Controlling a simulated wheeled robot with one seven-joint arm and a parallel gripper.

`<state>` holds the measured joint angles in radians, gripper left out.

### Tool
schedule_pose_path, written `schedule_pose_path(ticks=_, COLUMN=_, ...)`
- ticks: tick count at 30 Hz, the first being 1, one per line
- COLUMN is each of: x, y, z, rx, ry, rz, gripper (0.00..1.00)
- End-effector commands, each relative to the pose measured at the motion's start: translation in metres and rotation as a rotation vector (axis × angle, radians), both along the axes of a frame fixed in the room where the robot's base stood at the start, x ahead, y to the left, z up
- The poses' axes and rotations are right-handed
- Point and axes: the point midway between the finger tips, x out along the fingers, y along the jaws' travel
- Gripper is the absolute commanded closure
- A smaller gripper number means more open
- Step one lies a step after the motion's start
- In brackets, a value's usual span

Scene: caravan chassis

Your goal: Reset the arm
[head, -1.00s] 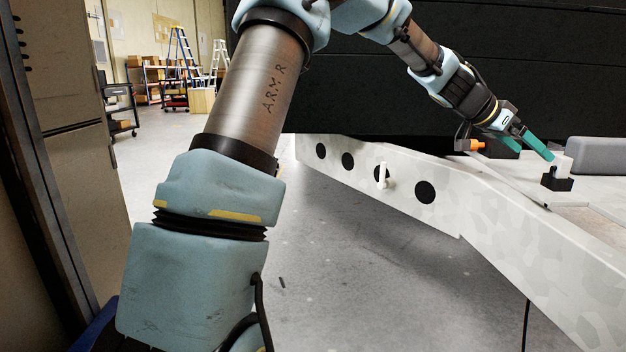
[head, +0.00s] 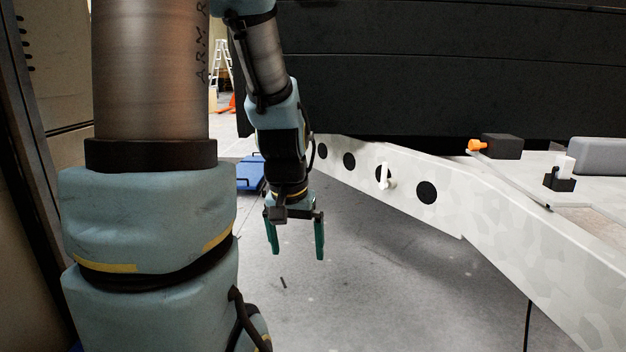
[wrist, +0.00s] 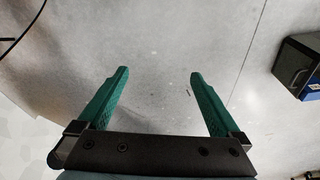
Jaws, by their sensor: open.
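My gripper (head: 296,250) hangs from my arm with its two green fingers pointing down, left of the grey-white chassis beam (head: 455,205) in the head view. The fingers are apart with nothing between them. In the wrist view my gripper (wrist: 159,82) shows both green fingers spread over bare grey floor. My arm bends down from the top of the head view, with its large lower links filling the left side.
On the chassis stand a black block with an orange knob (head: 500,146) and a black holder with a white piece (head: 560,178). A white peg (head: 385,177) sticks out of the beam. A blue object (head: 250,172) is on the floor behind.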

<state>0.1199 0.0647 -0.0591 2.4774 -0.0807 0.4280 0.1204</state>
Motion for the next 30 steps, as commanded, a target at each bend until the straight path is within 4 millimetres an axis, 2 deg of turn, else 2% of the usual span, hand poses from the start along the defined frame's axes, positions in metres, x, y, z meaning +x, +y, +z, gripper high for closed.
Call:
schedule_pose_path(ticks=1, x=-0.015, y=0.017, z=-0.003, rx=0.014, ry=0.014, rz=0.056, gripper=0.00)
schedule_pose_path(ticks=3, x=-0.033, y=0.036, z=-0.008, rx=0.033, ry=0.032, rz=0.131, gripper=0.00)
schedule_pose_path(ticks=6, x=-0.032, y=0.036, z=0.019, rx=0.032, ry=0.031, rz=0.135, gripper=0.00)
schedule_pose_path(ticks=11, x=-0.032, y=0.035, z=0.051, rx=0.031, ry=0.032, rz=0.133, gripper=0.00)
schedule_pose_path(ticks=17, x=-0.031, y=0.035, z=0.106, rx=0.031, ry=0.030, rz=0.131, gripper=0.00)
schedule_pose_path(ticks=27, x=-0.031, y=0.035, z=0.211, rx=0.030, ry=0.031, rz=0.131, gripper=0.00)
schedule_pose_path(ticks=30, x=-0.031, y=0.034, z=0.235, rx=0.030, ry=0.032, rz=0.131, gripper=0.00)
